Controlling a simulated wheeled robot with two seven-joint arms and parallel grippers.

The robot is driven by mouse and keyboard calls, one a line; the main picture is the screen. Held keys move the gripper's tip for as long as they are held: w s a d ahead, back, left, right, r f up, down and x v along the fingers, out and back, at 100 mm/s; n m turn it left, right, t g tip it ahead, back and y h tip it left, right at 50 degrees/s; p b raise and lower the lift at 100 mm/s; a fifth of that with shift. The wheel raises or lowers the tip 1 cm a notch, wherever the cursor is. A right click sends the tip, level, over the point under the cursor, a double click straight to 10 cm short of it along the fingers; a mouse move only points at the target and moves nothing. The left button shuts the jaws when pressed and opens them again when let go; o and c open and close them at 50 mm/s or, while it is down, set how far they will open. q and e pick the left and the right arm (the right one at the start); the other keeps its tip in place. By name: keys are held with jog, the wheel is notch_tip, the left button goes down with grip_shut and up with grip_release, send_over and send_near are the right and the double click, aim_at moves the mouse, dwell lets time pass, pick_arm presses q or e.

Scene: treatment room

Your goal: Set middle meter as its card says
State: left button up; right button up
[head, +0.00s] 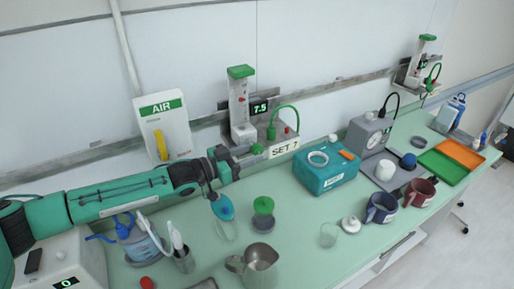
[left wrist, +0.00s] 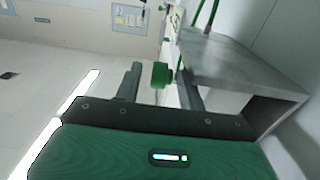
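The middle meter (head: 239,108) is a clear tube with a green cap on the wall rail. A red mark shows inside the tube, and its small black display (head: 260,107) reads 7.5. A white card (head: 285,146) below it reads "SET 7"; anything after the 7 is unclear. A green knob (head: 257,149) sits low at the front of the meter. My left gripper (head: 244,156) is at this knob. In the left wrist view, the open fingers (left wrist: 161,88) stand on either side of the green knob (left wrist: 161,75), with a visible gap at each side. My right gripper is not in view.
A grey shelf (left wrist: 240,65) lies close beside the right finger in the left wrist view. The AIR box (head: 161,126) hangs to the left, another meter (head: 423,62) far right. A teal box (head: 326,178), metal jug (head: 259,266) and mugs (head: 381,208) stand on the counter.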

pick_arm(q)
jog(key=shift+x, duration=1)
jog(key=shift+w+d, duration=0.2)
jog(key=shift+d, duration=0.15)
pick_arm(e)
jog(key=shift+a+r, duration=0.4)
pick_arm(q)
jog(key=shift+f, duration=0.1)
jog(key=c, duration=0.9)
jog(key=shift+o, duration=0.2)
jog(key=shift+p, duration=0.45)
jog(key=y+p, duration=0.1)
jog(key=p, duration=0.1)
jog(key=shift+r+g+p, duration=0.3)
jog(key=shift+p, duration=0.1)
jog(key=shift+s+f+y+p, duration=0.1)
jog(key=shift+f+y+p, duration=0.2)
jog(key=shift+y+p, duration=0.25)
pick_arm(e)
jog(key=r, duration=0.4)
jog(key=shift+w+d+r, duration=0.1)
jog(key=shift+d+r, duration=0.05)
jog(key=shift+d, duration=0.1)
